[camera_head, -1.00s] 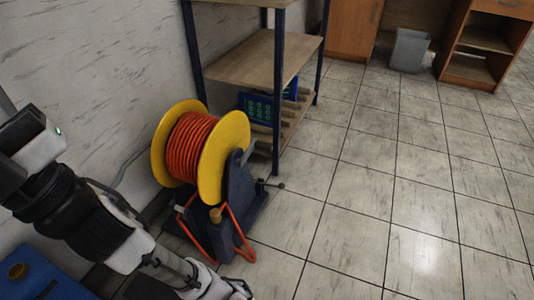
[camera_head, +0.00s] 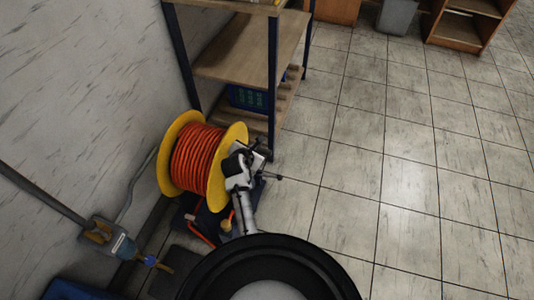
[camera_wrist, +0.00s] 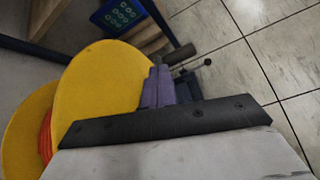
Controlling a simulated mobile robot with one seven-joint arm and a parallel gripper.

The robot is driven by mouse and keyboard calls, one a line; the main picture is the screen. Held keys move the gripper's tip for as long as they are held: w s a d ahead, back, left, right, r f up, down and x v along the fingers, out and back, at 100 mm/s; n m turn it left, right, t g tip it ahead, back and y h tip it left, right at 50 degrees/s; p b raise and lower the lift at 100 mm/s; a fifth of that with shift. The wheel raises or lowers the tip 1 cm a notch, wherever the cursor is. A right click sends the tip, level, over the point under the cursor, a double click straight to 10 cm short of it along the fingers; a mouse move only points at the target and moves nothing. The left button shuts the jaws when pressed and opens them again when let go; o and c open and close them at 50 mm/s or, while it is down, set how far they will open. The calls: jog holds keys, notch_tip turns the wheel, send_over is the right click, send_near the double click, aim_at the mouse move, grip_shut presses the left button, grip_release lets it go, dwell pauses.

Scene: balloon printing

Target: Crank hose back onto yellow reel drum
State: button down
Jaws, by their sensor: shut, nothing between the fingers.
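The yellow reel drum (camera_head: 228,150), wound with orange hose (camera_head: 196,157), stands on a dark blue stand by the wall. A thin dark crank with a small knob (camera_head: 279,178) sticks out right of the stand; a dark rod and knob (camera_wrist: 208,62) also show in the wrist view. My gripper (camera_head: 252,158) is shut and empty, at the right flange near the top of the stand. It partly hides the stand; I cannot tell whether it touches the crank.
A shelf unit (camera_head: 250,58) with dark posts stands right behind the reel, with a blue box (camera_head: 247,97) on a lower shelf. A wall pipe with a valve (camera_head: 107,237) is at the lower left. The tiled floor (camera_head: 400,190) to the right is clear.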

jog(key=s+d+f+n+g+h, duration=0.1)
jog(key=s+d+f+n+g, duration=0.15)
jog(key=s+f+n, duration=0.4)
jog(key=w+d+f+m, duration=0.1)
jog(key=w+d+f, duration=0.1)
jog(key=w+f, duration=0.3)
jog(key=w, duration=0.4)
jog(key=shift+w+d+f+m+b, duration=0.2)
jog(key=shift+w+d+m+b, duration=0.1)
jog(key=shift+w+d+m, duration=0.1)
jog(key=shift+t, duration=0.35)
jog(key=shift+r+b, duration=0.2)
jog(key=shift+b, duration=0.25)
